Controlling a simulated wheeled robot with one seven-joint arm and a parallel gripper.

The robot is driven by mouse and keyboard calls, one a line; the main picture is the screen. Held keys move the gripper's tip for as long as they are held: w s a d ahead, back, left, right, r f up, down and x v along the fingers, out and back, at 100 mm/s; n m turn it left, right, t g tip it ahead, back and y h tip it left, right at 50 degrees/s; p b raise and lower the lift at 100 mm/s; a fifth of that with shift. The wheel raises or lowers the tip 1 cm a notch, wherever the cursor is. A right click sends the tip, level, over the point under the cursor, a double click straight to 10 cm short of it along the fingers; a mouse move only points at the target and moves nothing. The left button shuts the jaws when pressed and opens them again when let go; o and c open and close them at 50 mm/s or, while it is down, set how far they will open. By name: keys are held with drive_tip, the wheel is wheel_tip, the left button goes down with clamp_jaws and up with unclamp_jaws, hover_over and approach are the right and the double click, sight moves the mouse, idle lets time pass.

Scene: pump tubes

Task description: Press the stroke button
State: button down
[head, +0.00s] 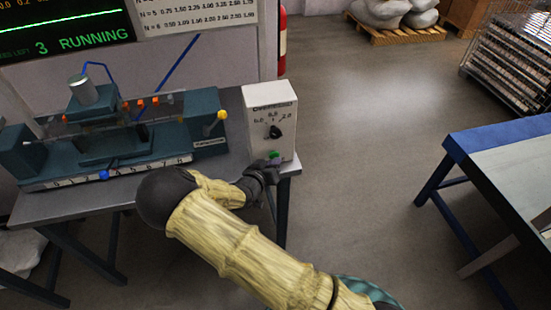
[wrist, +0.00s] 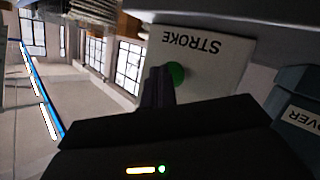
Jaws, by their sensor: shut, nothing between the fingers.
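The stroke button is a green button (head: 274,155) low on the front of a white box (head: 270,103) at the right end of the metal bench. In the wrist view the green button (wrist: 176,74) sits below the upside-down word STROKE. My gripper (head: 268,170) is shut and empty, close in front of the button. In the wrist view my gripper's fingertips (wrist: 158,74) overlap the left edge of the button. I cannot tell whether they touch it. A black knob (head: 274,131) with a number scale is above the button.
A teal machine (head: 110,140) with a yellow knob (head: 221,115) stands left of the box on the bench (head: 75,205). A screen (head: 65,28) above reads 3 RUNNING. A blue-edged table (head: 500,150) is at the right. The floor between is clear.

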drive_tip(key=shift+s+d, duration=0.25)
drive_tip(key=shift+s, duration=0.75)
drive_tip(key=s, duration=0.2)
drive_tip(key=s+d+p, duration=0.1)
drive_tip(key=s, duration=0.1)
drive_tip(key=shift+s+d, duration=0.2)
drive_tip(key=shift+s, duration=0.2)
idle(0.4)
